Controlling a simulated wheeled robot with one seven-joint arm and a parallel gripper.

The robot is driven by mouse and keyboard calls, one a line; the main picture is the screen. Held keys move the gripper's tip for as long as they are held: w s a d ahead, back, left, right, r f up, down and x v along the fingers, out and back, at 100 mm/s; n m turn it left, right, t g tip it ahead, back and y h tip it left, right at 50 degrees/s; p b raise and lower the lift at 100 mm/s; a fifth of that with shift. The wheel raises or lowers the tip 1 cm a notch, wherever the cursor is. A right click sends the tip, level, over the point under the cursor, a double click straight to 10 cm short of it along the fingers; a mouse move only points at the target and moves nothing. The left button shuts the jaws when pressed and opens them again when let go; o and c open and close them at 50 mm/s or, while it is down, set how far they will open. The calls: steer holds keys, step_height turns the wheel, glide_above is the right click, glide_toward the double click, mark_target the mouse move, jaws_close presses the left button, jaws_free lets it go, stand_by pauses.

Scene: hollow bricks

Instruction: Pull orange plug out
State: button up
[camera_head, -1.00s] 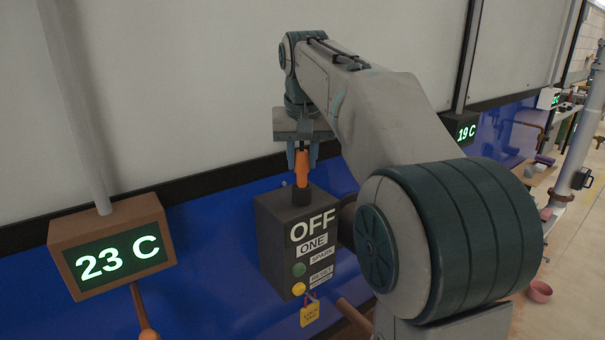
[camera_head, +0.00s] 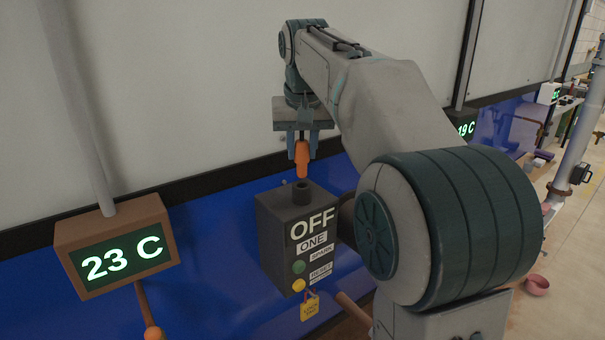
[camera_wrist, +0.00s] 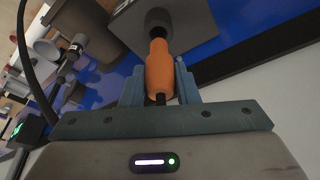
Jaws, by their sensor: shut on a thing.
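The orange plug (camera_head: 302,158) hangs upright below my gripper (camera_head: 302,147), between its blue-grey fingers. My gripper is shut on the plug. The plug's lower end is apart from the round dark socket (camera_head: 302,192) on top of the dark box (camera_head: 297,236), with a small gap between them in the head view. In the wrist view, the plug (camera_wrist: 159,68) sits between the fingers and points toward the socket (camera_wrist: 158,20). The box front reads OFF and ONE, with a green and a yellow button.
A brown display (camera_head: 118,250) reading 23 C stands left of the box. A yellow tag (camera_head: 310,308) hangs below the box front. A wall with a blue lower part is behind. Another display (camera_head: 465,129) reads 19 C at right.

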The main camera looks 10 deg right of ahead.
step_height(320, 180, up, 2)
steer(key=shift+p, duration=0.65)
steer(key=shift+r, duration=1.1)
steer(key=s+r, duration=0.2)
steer(key=s, duration=0.4)
steer(key=shift+b, duration=0.35)
